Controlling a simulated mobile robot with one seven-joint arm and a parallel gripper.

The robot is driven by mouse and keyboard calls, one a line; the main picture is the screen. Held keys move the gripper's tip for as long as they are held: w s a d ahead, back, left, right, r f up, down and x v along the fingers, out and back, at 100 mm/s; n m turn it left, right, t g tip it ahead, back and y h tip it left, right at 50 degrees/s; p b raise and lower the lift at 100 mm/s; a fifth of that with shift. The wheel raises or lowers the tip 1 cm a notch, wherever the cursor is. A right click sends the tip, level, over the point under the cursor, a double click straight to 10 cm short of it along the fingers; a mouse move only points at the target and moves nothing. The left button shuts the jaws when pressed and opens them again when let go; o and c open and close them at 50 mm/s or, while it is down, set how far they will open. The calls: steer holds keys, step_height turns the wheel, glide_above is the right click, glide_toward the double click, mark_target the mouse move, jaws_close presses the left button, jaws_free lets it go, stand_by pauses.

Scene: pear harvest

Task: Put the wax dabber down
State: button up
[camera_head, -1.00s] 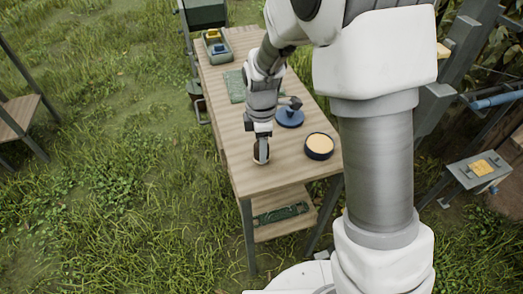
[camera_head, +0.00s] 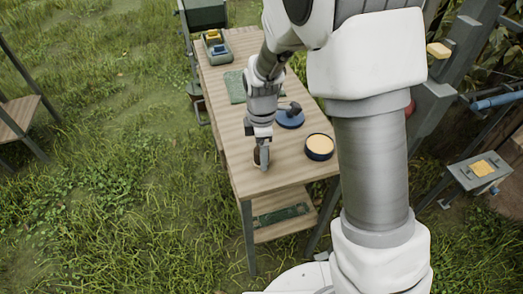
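My gripper (camera_head: 262,158) points down at the near end of the wooden workbench (camera_head: 240,140), with its fingertips at or just above the top. A small dark brown rounded thing (camera_head: 256,156), which looks like the wax dabber, is at the fingers, mostly hidden by them. I cannot tell whether the fingers still grip it or only stand beside it, nor whether it rests on the wood. A dark round tin of pale yellow wax (camera_head: 319,146) stands open to the right of my gripper.
A blue disc with a dark knob (camera_head: 289,119) lies behind the tin, close to my arm. A green mat (camera_head: 235,86) and a grey-green tray (camera_head: 216,47) are farther back. A lower shelf (camera_head: 282,222) holds a green item. Bare wood lies left of my gripper.

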step_height(320, 180, up, 12)
steer(key=p, duration=0.1)
steer(key=s+d+r+m+t, duration=0.2)
steer(key=s+d+r+m, duration=0.4)
steer(key=s+m, duration=0.3)
steer(key=s+d+r+m+t, duration=0.3)
steer(key=s+d+r+m, duration=0.3)
steer(key=s+m, duration=0.3)
steer(key=shift+s+d+r+m+t, duration=0.25)
steer(key=shift+s+r+m+t, duration=0.1)
steer(key=shift+m, duration=0.35)
step_height(320, 180, up, 3)
steer(key=p, duration=0.3)
